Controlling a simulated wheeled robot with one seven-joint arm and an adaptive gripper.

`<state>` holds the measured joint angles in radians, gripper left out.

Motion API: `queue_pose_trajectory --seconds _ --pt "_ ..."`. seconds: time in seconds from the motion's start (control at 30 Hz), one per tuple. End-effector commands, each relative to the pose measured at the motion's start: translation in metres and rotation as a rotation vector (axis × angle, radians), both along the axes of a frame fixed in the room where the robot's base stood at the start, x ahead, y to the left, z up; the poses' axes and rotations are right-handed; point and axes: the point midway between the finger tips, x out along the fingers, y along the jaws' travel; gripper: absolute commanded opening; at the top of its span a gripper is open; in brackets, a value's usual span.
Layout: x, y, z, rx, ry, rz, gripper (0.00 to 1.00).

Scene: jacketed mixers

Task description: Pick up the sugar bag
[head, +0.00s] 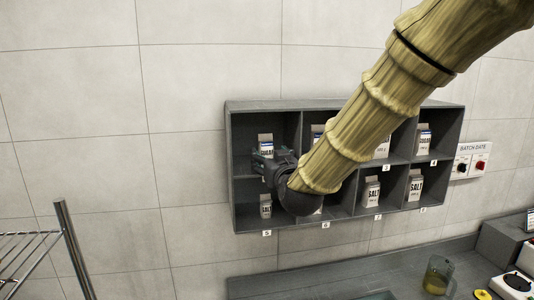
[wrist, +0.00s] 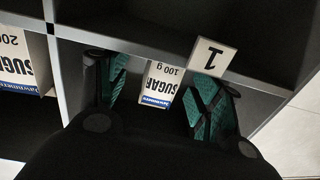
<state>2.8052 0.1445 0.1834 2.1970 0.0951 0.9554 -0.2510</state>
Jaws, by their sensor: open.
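A small white and blue sugar bag (wrist: 158,84), marked 100 g, stands in the compartment labelled 1 (wrist: 211,57). It appears upside down in the wrist view. In the head view the sugar bag (head: 265,140) shows in the top left compartment, its lower part hidden by my gripper. My gripper (wrist: 161,95) is open, with one green-padded finger on each side of the bag in the picture. I cannot tell how deep the fingers reach or whether they touch it. In the head view my gripper (head: 272,166) is at the front of the left column.
The grey wall shelf (head: 234,190) has two rows of compartments. Another sugar bag (wrist: 18,72), marked 200, stands in the neighbouring compartment. Salt bags (head: 415,187) stand in the lower row. Below are a counter (head: 300,282) with a jug (head: 438,275), and a wire rack (head: 70,245) at left.

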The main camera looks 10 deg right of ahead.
Motion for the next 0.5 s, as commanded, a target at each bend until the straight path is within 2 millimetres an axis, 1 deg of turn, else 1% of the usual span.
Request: queue_pose_trajectory --seconds 0.03,0.17,0.4,0.5 --pt "-0.001 0.0 0.005 0.0 -0.002 0.0 0.66" --pt "0.005 0.003 0.009 0.0 -0.003 0.002 0.66" --pt "0.036 0.005 0.003 0.0 0.002 0.001 0.66" --pt "0.045 0.004 0.002 0.0 0.003 -0.001 0.66"
